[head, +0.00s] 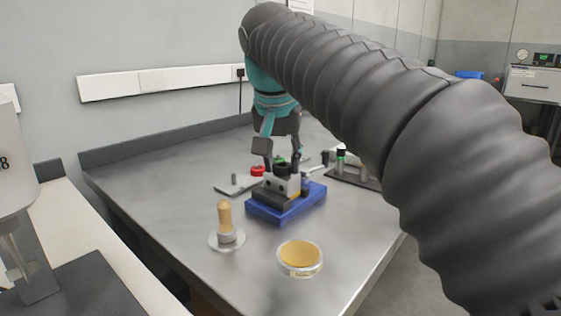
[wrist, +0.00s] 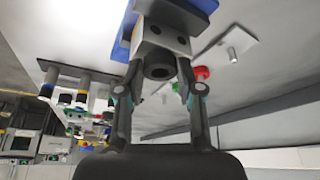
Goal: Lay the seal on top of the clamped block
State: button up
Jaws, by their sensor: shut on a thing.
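The clamped block (head: 287,184) is light grey with dark holes. It sits in a dark vise on a blue base (head: 262,212), and also shows in the wrist view (wrist: 176,42). My gripper (head: 281,160) points down right over the block. In the wrist view my gripper (wrist: 159,72) has its two fingers on either side of a black ring, which I take for the seal (wrist: 160,72), and is shut on it. The ring is at the block's top face. Whether it touches the block I cannot tell. In the head view the fingers partly hide it.
A wooden-handled tool (head: 225,216) and a yellow-filled round dish (head: 299,256) stand at the front. A grey plate with a peg (head: 233,184) and a red part (head: 258,170) lie left of the vise. A dark rack (head: 352,178) stands right. The table's left is clear.

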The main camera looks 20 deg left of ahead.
jog(key=shift+f, duration=0.15)
jog(key=o, duration=0.9)
jog(key=shift+c, duration=0.2)
jog(key=p+v, duration=0.3)
jog(key=v, duration=0.9)
jog(key=shift+r, duration=0.2)
